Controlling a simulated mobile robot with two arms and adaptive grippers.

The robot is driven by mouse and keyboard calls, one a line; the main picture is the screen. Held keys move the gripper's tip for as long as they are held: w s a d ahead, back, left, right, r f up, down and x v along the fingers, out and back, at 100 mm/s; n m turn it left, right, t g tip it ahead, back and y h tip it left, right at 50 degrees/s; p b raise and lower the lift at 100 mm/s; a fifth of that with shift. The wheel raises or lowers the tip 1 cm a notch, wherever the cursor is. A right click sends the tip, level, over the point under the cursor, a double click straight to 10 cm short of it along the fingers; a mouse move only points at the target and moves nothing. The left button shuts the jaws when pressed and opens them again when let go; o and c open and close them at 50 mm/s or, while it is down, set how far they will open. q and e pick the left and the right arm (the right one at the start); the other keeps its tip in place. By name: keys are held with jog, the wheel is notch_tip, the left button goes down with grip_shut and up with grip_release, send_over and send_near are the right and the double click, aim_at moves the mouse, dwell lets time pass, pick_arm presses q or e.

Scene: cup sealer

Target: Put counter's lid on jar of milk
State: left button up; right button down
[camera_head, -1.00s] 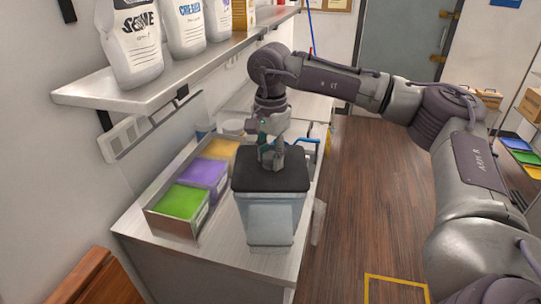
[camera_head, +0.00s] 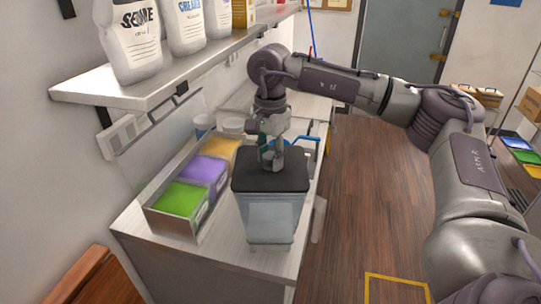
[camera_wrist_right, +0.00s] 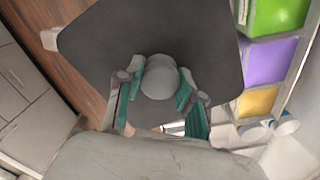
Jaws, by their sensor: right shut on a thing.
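The dark lid (camera_head: 271,173) sits on top of the clear jar (camera_head: 271,220), which stands on the counter and holds pale contents. The lid looks level and lines up with the jar's rim. In the right wrist view the lid (camera_wrist_right: 110,45) is a dark rounded square with a round grey knob (camera_wrist_right: 160,78) in its middle. My right gripper (camera_head: 272,160) reaches down from above. In the right wrist view its fingers (camera_wrist_right: 160,88) are closed around the knob from both sides. Whether a small gap stays between lid and rim cannot be told. My left gripper does not show.
A bin row with green (camera_head: 180,199), purple (camera_head: 203,173) and orange (camera_head: 221,153) contents stands left of the jar on the counter (camera_head: 228,241). White cups (camera_head: 233,126) stand behind it. A shelf (camera_head: 150,91) with bags overhangs the left side. Open floor lies right.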

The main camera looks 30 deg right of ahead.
jog(key=shift+f+b, duration=0.3)
dwell(0.5)
jog(key=shift+c, duration=0.9)
grip_release()
jog(key=shift+r, duration=0.15)
jog(key=shift+r+p, duration=2.35)
jog(key=shift+r, duration=1.05)
